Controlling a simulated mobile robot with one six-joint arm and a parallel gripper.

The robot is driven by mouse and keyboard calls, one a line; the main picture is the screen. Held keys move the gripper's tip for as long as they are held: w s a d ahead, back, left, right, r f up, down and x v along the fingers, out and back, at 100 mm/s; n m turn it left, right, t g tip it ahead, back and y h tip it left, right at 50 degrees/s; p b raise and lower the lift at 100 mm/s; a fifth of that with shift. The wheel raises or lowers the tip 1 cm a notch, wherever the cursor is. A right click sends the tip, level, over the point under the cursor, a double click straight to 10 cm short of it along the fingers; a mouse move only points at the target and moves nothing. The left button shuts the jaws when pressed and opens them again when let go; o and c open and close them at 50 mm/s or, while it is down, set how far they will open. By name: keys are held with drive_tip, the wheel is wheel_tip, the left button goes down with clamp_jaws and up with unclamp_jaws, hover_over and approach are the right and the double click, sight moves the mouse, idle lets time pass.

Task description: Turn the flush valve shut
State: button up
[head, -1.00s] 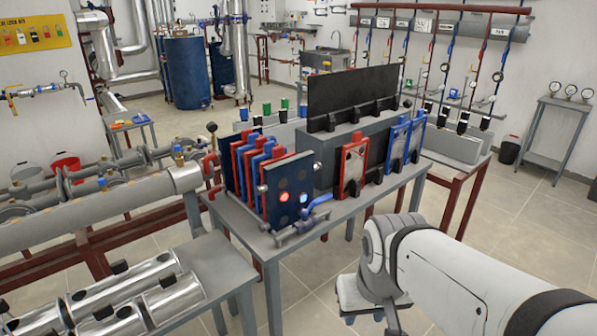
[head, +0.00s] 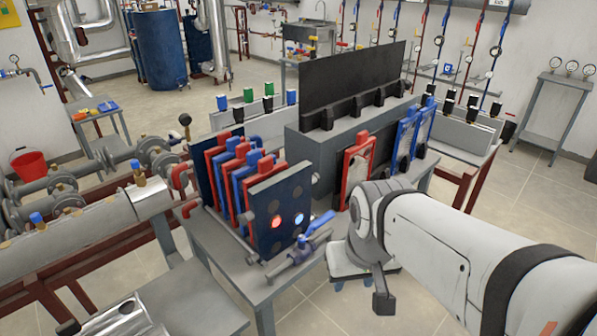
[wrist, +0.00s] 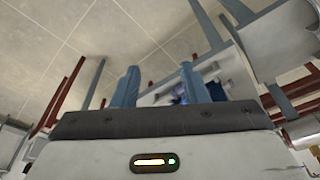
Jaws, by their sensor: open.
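The flush valve is a grey pipe body (head: 292,259) with a blue lever handle (head: 318,226), low at the front corner of the plate exchanger (head: 281,210) in the head view. The lever slants up to the right from the pipe. My gripper (wrist: 158,84) shows in the wrist view with its two blue-grey fingers spread apart and nothing clearly between them. A small blue part shows beyond the right finger, but I cannot tell whether it is the valve. In the head view my arm is right of the valve, apart from it; the fingertips cannot be made out.
The exchanger stands on a grey table (head: 230,292). A red-framed plate (head: 359,170) and blue-framed plates (head: 406,145) stand to the right, near my arm. Pipework (head: 90,233) lies left. Open tiled floor (head: 325,300) shows in front of the table.

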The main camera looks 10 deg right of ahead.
drive_tip(key=shift+o, duration=0.4)
drive_tip(key=shift+w+r, duration=0.2)
drive_tip(key=shift+w, duration=0.15)
drive_tip(key=m+g+p, duration=0.3)
drive_tip(key=m+p, duration=0.7)
drive_tip(key=m, duration=0.1)
hover_over(324, 217)
drive_tip(key=shift+s+f, duration=0.15)
drive_tip(key=shift+f, duration=0.8)
drive_tip(key=shift+w+f, duration=0.25)
drive_tip(key=shift+f, duration=0.25)
wheel_tip(324, 217, down, 7)
drive_tip(key=shift+f+p, duration=0.2)
drive_tip(key=shift+p, duration=0.45)
clamp_jaws()
